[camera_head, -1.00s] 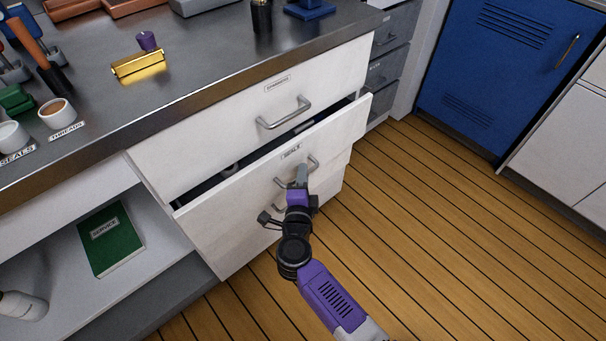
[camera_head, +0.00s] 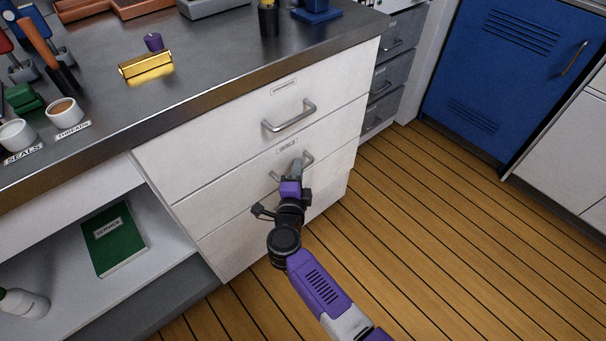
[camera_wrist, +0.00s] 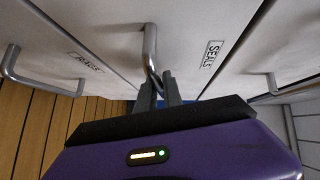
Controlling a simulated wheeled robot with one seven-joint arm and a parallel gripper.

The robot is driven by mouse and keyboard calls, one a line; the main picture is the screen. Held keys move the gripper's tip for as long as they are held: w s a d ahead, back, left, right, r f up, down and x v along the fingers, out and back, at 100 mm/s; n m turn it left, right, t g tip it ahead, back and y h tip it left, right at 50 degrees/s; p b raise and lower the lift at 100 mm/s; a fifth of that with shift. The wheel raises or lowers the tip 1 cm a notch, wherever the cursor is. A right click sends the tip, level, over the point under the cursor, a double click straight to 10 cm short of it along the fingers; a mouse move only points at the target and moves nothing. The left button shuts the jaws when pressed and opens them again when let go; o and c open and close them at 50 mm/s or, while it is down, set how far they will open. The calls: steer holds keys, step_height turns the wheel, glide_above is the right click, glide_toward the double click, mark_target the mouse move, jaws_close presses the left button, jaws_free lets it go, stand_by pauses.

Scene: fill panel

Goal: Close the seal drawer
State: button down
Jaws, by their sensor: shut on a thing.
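The seal drawer (camera_head: 235,180) is the middle white drawer of the cabinet, with a small label below the top edge. In the head view its front lies flush with the drawer above it, with only a thin seam between them. In the wrist view the drawer front (camera_wrist: 190,50) carries a label reading SEALS. My gripper (camera_head: 297,168) is at the drawer's metal handle (camera_head: 307,158). In the wrist view my gripper (camera_wrist: 159,85) has its fingers shut on the handle (camera_wrist: 149,50), near one end of the bar.
The top drawer (camera_head: 225,140) and the lower drawer (camera_head: 235,235) look shut. The counter (camera_head: 200,75) above holds a gold block, cups and tools. An open shelf with a green book (camera_head: 114,240) is at left. Wooden floor (camera_head: 440,220) is free at right, before a blue locker (camera_head: 505,70).

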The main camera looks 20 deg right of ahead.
steer(key=shift+w+a, duration=0.15)
steer(key=c, duration=1.5)
jaws_free()
steer(key=p+v, duration=0.2)
steer(key=v, duration=0.5)
steer(key=shift+s+a+p, duration=0.15)
steer(key=shift+s+p, duration=0.2)
